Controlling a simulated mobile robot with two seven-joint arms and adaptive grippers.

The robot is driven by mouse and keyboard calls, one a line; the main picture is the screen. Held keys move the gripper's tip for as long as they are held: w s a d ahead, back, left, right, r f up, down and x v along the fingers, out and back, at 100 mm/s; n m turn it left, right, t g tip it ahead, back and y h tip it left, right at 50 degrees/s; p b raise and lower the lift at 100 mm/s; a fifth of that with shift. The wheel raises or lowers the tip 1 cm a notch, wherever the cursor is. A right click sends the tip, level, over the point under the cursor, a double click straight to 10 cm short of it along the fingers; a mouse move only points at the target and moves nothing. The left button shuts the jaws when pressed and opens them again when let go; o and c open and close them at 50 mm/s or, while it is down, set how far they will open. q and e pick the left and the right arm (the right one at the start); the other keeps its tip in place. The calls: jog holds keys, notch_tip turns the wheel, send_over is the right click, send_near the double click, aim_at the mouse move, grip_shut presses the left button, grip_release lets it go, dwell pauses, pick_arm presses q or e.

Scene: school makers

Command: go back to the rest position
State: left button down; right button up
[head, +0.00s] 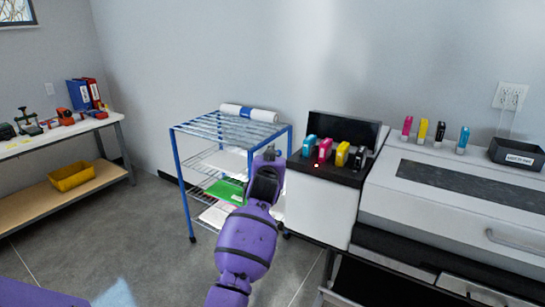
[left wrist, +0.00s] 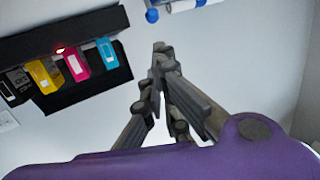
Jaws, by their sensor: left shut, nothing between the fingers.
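My left gripper (head: 270,152) is on the purple arm that rises from the bottom middle of the head view. In the left wrist view its fingers (left wrist: 160,48) meet at the tips, shut and empty. It is raised in front of the blue wire rack (head: 181,178), just left of the white unit (head: 322,205) with cartridges in its top. It appears to hold nothing and I see no contact with the rack or unit. My right gripper is in neither view.
Cyan, magenta (head: 324,150), yellow and black cartridges sit in the unit's black top. A large printer (head: 450,215) stands at right, with more cartridges and a black bin (head: 516,154). A white roll (head: 249,113) lies on the rack. A workbench (head: 50,137) stands at left; open floor (head: 150,235) lies between.

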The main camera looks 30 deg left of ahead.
pick_arm(q)
jog(key=shift+f, duration=0.15)
dwell(0.4)
jog(key=s+d+f+m+t+h, duration=0.1)
jog(key=s+d+m+h, duration=0.15)
jog(key=d, duration=0.35)
jog(key=s+d+f+m+g+h, duration=0.1)
jog(key=s+d+f, duration=0.3)
jog(key=s+f, duration=0.55)
jog(key=s+d+f+m+g+h, duration=0.1)
jog(key=s+d+f+m+h, duration=0.15)
jog(key=s+f, duration=0.7)
jog(key=s+d+f+g, duration=0.2)
jog(key=s+f, duration=0.4)
jog(key=s, duration=0.5)
jog(key=s+d+f+n+g, duration=0.1)
jog(key=s+d+f+g, duration=0.1)
jog(key=s+f, duration=0.5)
jog(key=s+d+f+g, duration=0.2)
jog(key=s+f, duration=0.5)
jog(key=s, duration=0.9)
jog(key=shift+s+f+n+p, duration=0.2)
jog(key=shift+f+n+p, duration=0.1)
jog(key=shift+n, duration=0.1)
